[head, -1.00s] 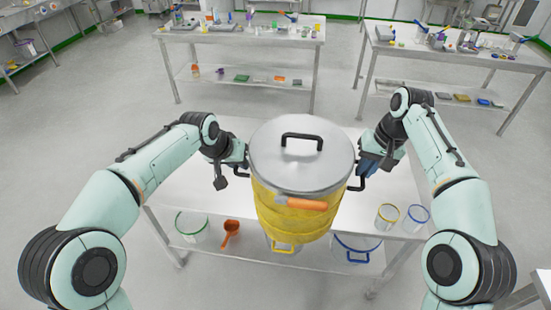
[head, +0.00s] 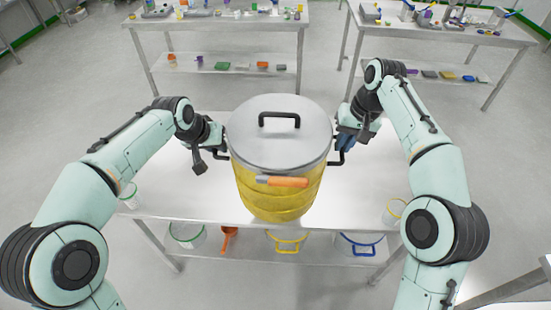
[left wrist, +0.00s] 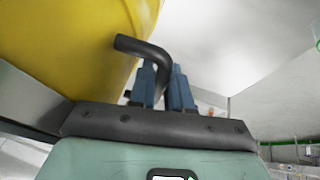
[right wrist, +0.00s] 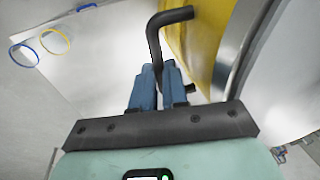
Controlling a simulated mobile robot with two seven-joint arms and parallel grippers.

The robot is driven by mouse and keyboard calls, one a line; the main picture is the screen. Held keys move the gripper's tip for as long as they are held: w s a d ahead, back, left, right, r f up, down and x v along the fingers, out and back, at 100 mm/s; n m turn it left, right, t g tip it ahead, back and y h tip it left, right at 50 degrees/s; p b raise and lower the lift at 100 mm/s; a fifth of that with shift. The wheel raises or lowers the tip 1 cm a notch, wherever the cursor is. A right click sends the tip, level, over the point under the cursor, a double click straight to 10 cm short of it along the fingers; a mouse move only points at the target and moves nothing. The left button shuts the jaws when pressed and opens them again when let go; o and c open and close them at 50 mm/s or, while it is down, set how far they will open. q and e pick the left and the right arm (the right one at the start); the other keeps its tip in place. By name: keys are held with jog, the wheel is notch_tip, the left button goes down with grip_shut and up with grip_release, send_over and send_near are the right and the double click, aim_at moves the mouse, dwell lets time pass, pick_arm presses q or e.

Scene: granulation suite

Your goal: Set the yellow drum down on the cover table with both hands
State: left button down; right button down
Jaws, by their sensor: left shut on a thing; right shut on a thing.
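The yellow drum (head: 265,195) has a grey lid (head: 280,140) with a black top handle and an orange-handled tool or latch on its front. It is upright between my two arms, over the white cover table (head: 180,190); whether its base touches the top I cannot tell. My left gripper (head: 220,155) is shut on the drum's left black side handle, also seen in the left wrist view (left wrist: 155,62). My right gripper (head: 340,150) is shut on the right side handle, which shows in the right wrist view (right wrist: 155,45).
The table's lower shelf holds a green-rimmed tub (head: 188,236), an orange scoop (head: 228,240), a yellow-handled tub (head: 287,243) and a blue-rimmed tub (head: 360,245). A yellow-rimmed container (head: 394,212) is at the right end of the table. Two cluttered benches stand behind.

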pick_arm(q)
jog(key=shift+w+a+r, duration=0.15)
jog(key=shift+w+a, duration=0.15)
jog(key=shift+w, duration=0.1)
pick_arm(e)
jog(key=shift+w+a+r, duration=0.15)
jog(key=shift+w+a, duration=0.05)
jog(key=shift+w, duration=0.1)
pick_arm(q)
jog(key=shift+s, duration=0.1)
